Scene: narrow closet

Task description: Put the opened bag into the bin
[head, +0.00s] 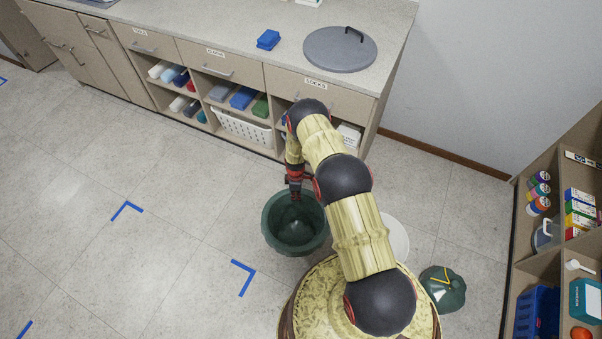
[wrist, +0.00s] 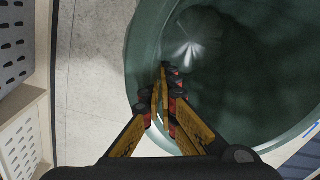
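The dark green round bin (head: 269,225) stands on the floor with its mouth open upward. In the wrist view its pale green rim (wrist: 135,75) and dark inside fill the right side. A pale, creased star-shaped patch (wrist: 189,48) shows deep inside; I cannot tell whether it is bag film or the bin's floor. My gripper (head: 295,190) points down at the bin's far rim. In the wrist view its fingers (wrist: 164,88) are close together, with nothing clearly seen between them. No separate opened bag can be made out.
A dark green bundle with yellow ties (head: 443,288) lies on the floor at right. A white disc (head: 396,240) is partly hidden behind my arm. The grey lid (head: 340,50) lies on the counter (head: 225,28). Shelves (head: 560,240) stand at right.

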